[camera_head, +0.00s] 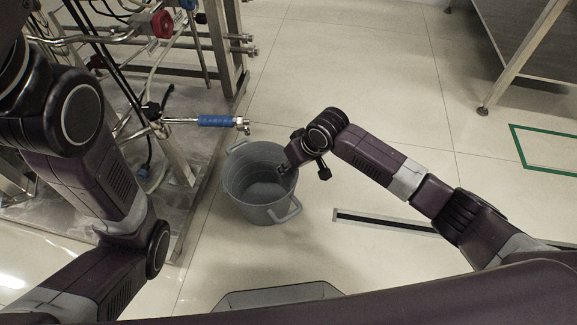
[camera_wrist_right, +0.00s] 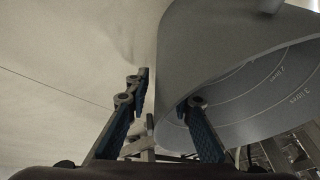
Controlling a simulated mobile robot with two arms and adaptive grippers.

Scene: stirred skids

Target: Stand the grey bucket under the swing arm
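The grey bucket (camera_head: 240,199) stands upright on the floor, open at the top, with a loop handle on each side. The swing arm (camera_head: 216,121) is a pipe with a blue sleeve and a metal end, reaching right from the skid. In the head view its end shows just above the bucket's far rim. My right gripper (camera_head: 285,168) is at the bucket's right rim. In the right wrist view the right gripper (camera_wrist_right: 168,112) is open, one finger inside the bucket (camera_wrist_right: 215,45) and one outside, with a gap beside the wall. My left gripper is out of view.
The skid's pipe frame (camera_head: 172,150) and its metal base plate stand left of the bucket. A steel table (camera_head: 535,35) is at the upper right. A dark floor strip (camera_head: 385,221) and a green floor marking (camera_head: 518,147) lie to the right. The floor beyond the bucket is clear.

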